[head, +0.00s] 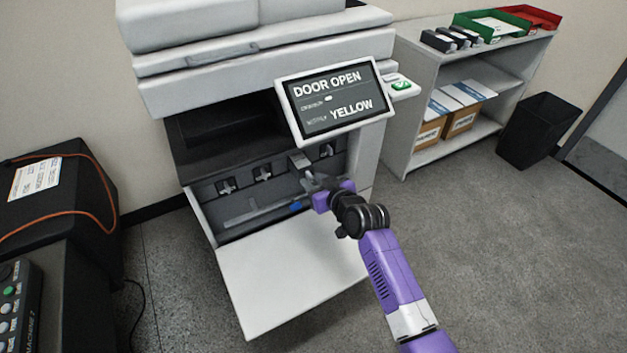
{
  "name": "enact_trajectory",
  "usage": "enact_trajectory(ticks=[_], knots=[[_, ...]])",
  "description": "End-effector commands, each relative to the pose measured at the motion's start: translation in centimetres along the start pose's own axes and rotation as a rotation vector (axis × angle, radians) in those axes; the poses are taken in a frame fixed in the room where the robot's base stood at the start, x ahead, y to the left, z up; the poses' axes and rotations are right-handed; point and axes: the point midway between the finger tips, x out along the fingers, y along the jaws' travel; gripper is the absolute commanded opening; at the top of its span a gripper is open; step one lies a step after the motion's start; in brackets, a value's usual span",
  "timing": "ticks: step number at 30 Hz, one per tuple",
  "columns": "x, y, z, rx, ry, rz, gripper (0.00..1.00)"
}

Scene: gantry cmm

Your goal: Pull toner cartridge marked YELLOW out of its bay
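The printer (230,75) stands with its front door (290,278) folded down. Its screen (333,97) reads "DOOR OPEN" and "YELLOW". Inside is a row of dark cartridge bays with small light handles: one at the left (226,186), one beside it (262,173), and one at the far right (326,151). No cartridge label is readable, so I cannot tell which is YELLOW. My gripper (303,170) is at the row, between the second handle and the far-right one. It covers the bay there. Whether its fingers are open or hold a handle is too small to tell.
The open door lies below my forearm. A grey shelf (405,75) with boxes and trays stands at the right, with a black bin (540,130) beyond it. A black case with an orange cable (60,195) is at the left. The carpet at the right is clear.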

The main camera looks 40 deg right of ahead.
Motion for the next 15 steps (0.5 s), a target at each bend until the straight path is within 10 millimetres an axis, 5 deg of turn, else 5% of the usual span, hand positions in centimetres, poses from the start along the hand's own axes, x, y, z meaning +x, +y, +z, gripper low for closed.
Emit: enact_trajectory(ticks=[15], knots=[[-6.9,0.0,0.1,0.001,0.0,0.0,0.34]])
